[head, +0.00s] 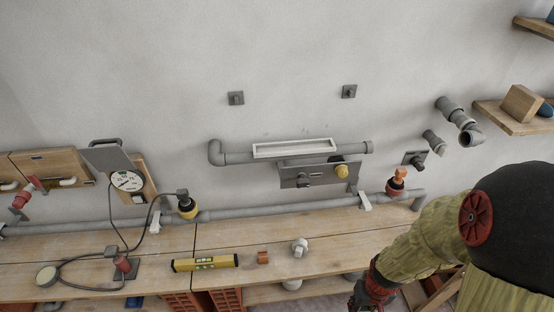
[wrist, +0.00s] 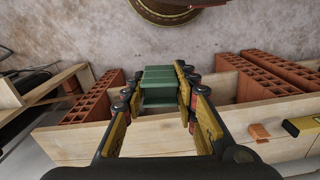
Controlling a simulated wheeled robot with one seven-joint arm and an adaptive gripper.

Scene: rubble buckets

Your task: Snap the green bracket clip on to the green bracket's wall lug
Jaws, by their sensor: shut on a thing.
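My gripper (wrist: 157,98) is shut on a green block-like piece, which I take for the green bracket clip (wrist: 158,77). The piece sits between the two yellow-and-black fingers, and its sides are partly hidden by them. In the head view my gripper shows only in part at the bottom edge, right of centre, and the green piece cannot be made out there. No green bracket on the wall can be made out in either view.
Grey pipes (head: 290,208) run along the wall behind the wooden bench (head: 335,231). A yellow level (head: 205,263), an orange block (head: 262,257) and a gauge (head: 127,181) are at the bench. Red hollow bricks (wrist: 95,98) flank the held piece in the wrist view. Wooden shelves (head: 512,118) are at right.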

